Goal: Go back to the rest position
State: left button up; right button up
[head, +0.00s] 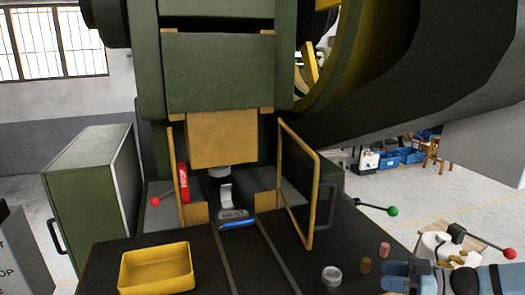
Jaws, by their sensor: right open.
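My right gripper (393,277) is at the lower right of the head view, over the right side of the dark table (305,272). It is open, and I see nothing held in it. Its arm comes in from the right edge. Two small copper-coloured cylinders, one (366,265) just left of the gripper and one (385,249) behind it, stand apart from each other. My left gripper is not in view.
A green press (218,72) with a yellow block stands ahead, its yellow-framed guard (300,185) open. A yellow tray (157,268) sits at front left. Levers with green (393,211) and red (510,254) knobs stick out on the right, near my arm.

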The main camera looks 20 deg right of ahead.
jog(key=s+a+f+m+h, duration=0.1)
jog(key=s+a+f+h, duration=0.1)
jog(key=a+f, duration=0.35)
jog(key=s+a+f+g+h, duration=0.1)
jog(key=s+a+f+h, duration=0.1)
jog(key=a, duration=0.7)
jog(key=s+a+f+m+h, duration=0.1)
jog(key=s+a+f+h, duration=0.1)
jog(key=a+f, duration=0.35)
jog(key=s+r+m+g+h, duration=0.1)
jog(key=s+m+g+h, duration=0.5)
jog(key=s, duration=0.9)
pick_arm(q)
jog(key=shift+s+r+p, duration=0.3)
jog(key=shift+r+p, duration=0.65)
jog(key=shift+p, duration=0.1)
pick_arm(e)
jog(key=w+a+f+n+t+y, duration=0.1)
jog(key=w+a+f+t, duration=0.2)
jog(key=f, duration=0.2)
jog(key=w+a+f+n+t+y, duration=0.1)
jog(key=w+a+f+t+y, duration=0.1)
jog(key=f, duration=0.4)
jog(key=shift+w+a+f+t, duration=0.25)
jog(key=shift+w+a+t, duration=0.4)
jog(key=shift+t, duration=0.35)
jog(key=shift+d, duration=0.15)
